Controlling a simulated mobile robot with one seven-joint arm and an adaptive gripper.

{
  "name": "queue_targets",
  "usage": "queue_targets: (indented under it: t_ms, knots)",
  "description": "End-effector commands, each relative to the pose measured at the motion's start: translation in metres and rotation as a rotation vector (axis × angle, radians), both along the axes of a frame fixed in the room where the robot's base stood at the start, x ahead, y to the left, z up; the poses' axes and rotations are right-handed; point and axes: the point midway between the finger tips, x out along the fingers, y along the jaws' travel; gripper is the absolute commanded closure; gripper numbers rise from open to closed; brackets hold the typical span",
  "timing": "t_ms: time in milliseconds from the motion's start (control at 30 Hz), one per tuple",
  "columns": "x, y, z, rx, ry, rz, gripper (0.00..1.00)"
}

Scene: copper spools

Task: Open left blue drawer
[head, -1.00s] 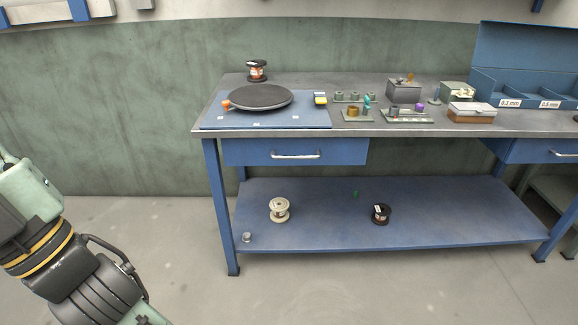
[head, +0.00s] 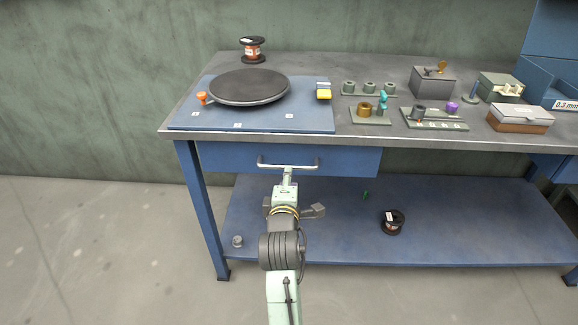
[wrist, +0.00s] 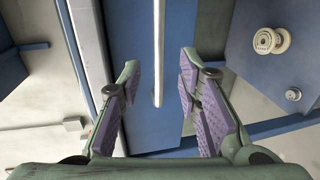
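The left blue drawer (head: 345,160) sits under the bench top and looks shut, with a pale bar handle (head: 303,167) across its front. My gripper (head: 287,176) is right in front of the handle, near its middle. In the wrist view the blue drawer front (wrist: 135,125) fills the middle, and the handle (wrist: 158,60) runs upright in the picture. My gripper (wrist: 160,72) is open there, one purple-padded finger on each side of the handle. Neither finger clearly touches the bar. My arm hides part of the lower shelf in the head view.
The bench top (head: 310,65) holds a round dark turntable (head: 249,86), a spool (head: 252,50) and small fixtures. On the lower shelf (head: 480,225) are a dark spool (head: 392,222) and a small grey part (head: 237,241); a cream spool (wrist: 268,41) shows in the wrist view.

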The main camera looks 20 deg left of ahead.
Motion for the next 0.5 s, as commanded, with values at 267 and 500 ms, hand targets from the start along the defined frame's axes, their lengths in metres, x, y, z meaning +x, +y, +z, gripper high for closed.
queue_targets:
  t_ms: [267,500]
  knots:
    - [0.048,0.014,-0.008,0.001,-0.002,0.0,0.69]
    - [0.066,0.02,-0.012,0.003,-0.003,0.001,0.69]
